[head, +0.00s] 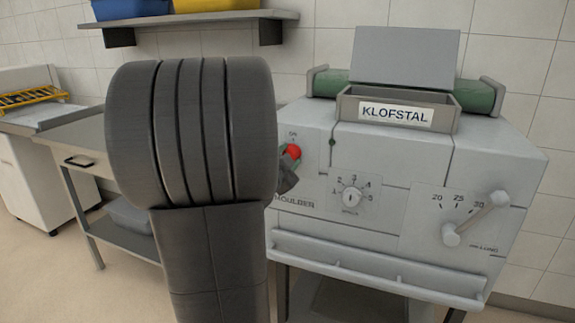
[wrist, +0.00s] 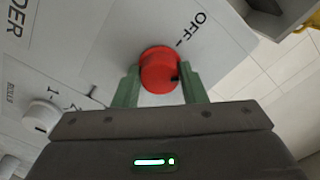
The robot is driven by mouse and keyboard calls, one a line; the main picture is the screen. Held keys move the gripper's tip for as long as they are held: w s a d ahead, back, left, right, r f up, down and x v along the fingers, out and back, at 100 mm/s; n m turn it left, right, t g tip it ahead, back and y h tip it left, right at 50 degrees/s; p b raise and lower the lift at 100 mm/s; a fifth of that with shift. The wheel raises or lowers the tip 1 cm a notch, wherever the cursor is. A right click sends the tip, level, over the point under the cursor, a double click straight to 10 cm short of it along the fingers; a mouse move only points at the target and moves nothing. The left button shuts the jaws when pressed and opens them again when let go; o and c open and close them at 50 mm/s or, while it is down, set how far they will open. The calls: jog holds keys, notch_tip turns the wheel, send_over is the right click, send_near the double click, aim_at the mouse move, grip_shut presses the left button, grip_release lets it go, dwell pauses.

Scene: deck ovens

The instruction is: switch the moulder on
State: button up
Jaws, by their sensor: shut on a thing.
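The moulder (head: 400,190) is a pale grey machine on the right of the head view. Its red knob (head: 293,152) is on the left of the front panel, partly behind my arm. In the wrist view, the red knob (wrist: 159,72) sits between the two green fingers of my gripper (wrist: 160,80), which is shut on it. My arm hides most of my gripper in the head view.
A numbered dial (head: 351,198) and a lever (head: 475,220) are on the same panel, right of the knob. A steel table (head: 85,140) stands left, and a shelf (head: 190,19) hangs above.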

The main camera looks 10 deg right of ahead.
jog(key=shift+m+b, duration=2.2)
jog(key=shift+m, duration=1.9)
jog(key=o, duration=1)
jog(key=p+v, duration=0.2)
jog(key=v, duration=1.1)
jog(key=shift+s+a, duration=0.25)
jog(key=shift+s, duration=0.1)
jog(key=shift+w, duration=0.1)
